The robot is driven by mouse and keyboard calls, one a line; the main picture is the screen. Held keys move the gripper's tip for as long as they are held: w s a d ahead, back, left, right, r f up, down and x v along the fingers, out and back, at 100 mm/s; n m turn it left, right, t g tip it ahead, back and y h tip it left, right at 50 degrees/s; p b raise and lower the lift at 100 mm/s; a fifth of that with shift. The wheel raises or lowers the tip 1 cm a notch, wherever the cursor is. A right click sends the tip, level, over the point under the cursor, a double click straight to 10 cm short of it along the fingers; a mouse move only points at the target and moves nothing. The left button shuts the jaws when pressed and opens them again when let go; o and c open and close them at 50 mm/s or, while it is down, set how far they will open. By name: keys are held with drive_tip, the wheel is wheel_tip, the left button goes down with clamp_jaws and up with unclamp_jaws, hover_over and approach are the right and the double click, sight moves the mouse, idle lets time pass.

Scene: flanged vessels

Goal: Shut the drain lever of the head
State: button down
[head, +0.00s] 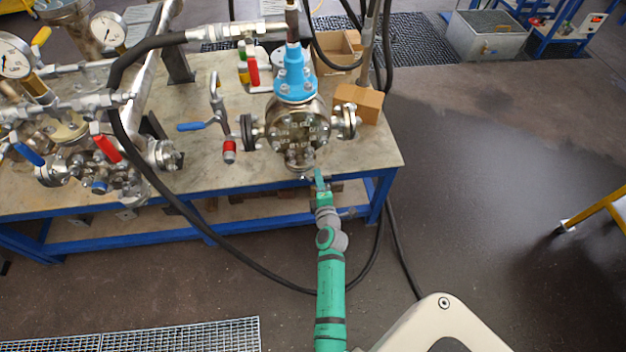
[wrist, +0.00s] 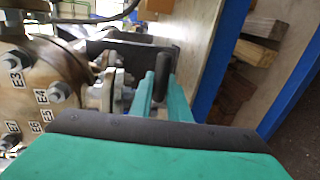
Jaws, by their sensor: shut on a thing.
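The head (head: 300,135) is a round steel flanged body with a bright blue top, at the front of the bench. Part of it, with bolts and labels, shows at the left of the wrist view (wrist: 58,75). My gripper (head: 319,178) is just below the head's front underside. In the wrist view, its two green fingers (wrist: 160,92) are shut on a dark, rounded bar, which appears to be the drain lever (wrist: 163,65). The lever's valve end is partly hidden by the fingers, and the lever cannot be made out in the head view.
The workbench (head: 385,150) has a blue frame. A blue-handled valve (head: 195,126) and pipework with gauges stand left. A black hose (head: 185,210) loops in front of the bench. Floor at right is open.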

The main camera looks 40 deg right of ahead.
drive_tip(key=c, duration=1.7)
unclamp_jaws()
drive_tip(key=shift+o, duration=0.2)
drive_tip(key=shift+s+a, duration=0.1)
drive_tip(key=v, duration=1)
drive_tip(key=shift+s+a+r, duration=0.15)
drive_tip(key=shift+s+a, duration=0.05)
drive_tip(key=shift+s, duration=0.05)
drive_tip(key=shift+a, duration=0.1)
